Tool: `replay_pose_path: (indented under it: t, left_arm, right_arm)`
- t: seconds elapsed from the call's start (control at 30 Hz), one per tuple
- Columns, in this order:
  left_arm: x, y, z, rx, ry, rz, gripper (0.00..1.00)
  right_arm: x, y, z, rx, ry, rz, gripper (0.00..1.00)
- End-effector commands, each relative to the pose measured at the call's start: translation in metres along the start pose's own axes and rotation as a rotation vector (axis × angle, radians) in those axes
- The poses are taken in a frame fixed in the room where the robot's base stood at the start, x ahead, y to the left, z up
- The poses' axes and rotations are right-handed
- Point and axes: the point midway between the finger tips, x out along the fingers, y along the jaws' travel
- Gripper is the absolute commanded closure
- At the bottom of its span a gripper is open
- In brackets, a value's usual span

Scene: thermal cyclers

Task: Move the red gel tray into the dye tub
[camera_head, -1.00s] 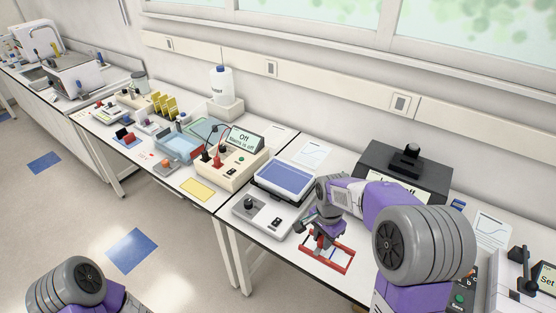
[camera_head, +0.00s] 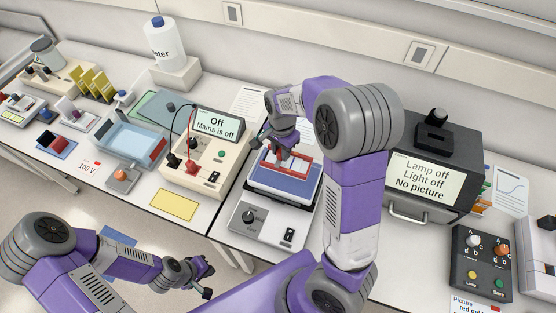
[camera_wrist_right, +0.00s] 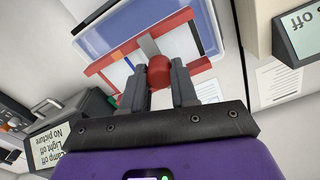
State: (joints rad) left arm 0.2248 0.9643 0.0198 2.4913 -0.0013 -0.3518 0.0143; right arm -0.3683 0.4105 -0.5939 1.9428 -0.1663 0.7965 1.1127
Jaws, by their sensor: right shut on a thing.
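The red gel tray (camera_head: 306,168) is a red frame with a pale middle and a red knob grip (camera_wrist_right: 159,71). My right gripper (camera_head: 286,153) is shut on this grip; in the wrist view its two fingers (camera_wrist_right: 158,82) lie on either side of it. The dye tub (camera_head: 284,187), white-rimmed with blue inside, sits on a grey rocker. The tray is over the far part of the tub, overlapping it in both views; I cannot tell how high. The tub's far part is hidden. My left gripper (camera_head: 204,277) is open and empty, low in front of the bench.
The power supply (camera_head: 208,160) reads "Mains is off" and stands left of the tub. A dark imager (camera_head: 425,170) stands right. The rocker's control panel (camera_head: 262,222) faces front. A clear blue-tinted tank (camera_head: 128,140) and a yellow mat (camera_head: 174,204) lie left.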

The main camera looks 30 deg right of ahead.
Motion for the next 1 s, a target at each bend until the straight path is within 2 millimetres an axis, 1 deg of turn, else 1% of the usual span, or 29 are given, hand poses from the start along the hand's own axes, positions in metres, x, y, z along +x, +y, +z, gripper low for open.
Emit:
replay_pose_path:
  t: [0.03,0.1,0.27,0.5,0.93,0.97,1.0]
  left_arm:
    - [0.001,-0.001,0.0,0.0,0.0,0.0,1.0]
    - [0.002,-0.001,0.0,0.0,0.0,0.0,1.0]
    - [0.002,-0.001,0.0,0.0,0.0,0.0,1.0]
    - [0.003,-0.001,-0.001,0.0,0.001,0.0,1.0]
    - [0.006,-0.002,-0.001,0.0,0.001,0.0,1.0]
    - [0.006,-0.002,-0.001,0.0,0.001,0.0,1.0]
    - [0.005,-0.002,-0.001,0.0,0.001,0.0,1.0]
  right_arm:
    - [0.011,0.001,0.0,0.001,0.0,0.005,1.0]
    - [0.023,0.001,0.0,0.001,0.0,0.004,1.0]
    - [0.038,0.0,0.0,-0.001,0.0,0.001,1.0]
    - [0.069,0.0,0.0,0.0,0.0,0.002,1.0]
    - [0.077,-0.001,0.0,-0.001,0.001,-0.001,1.0]
    - [0.076,0.0,0.0,-0.001,0.001,-0.001,0.69]
    - [0.076,0.0,0.0,-0.001,0.001,-0.001,0.63]
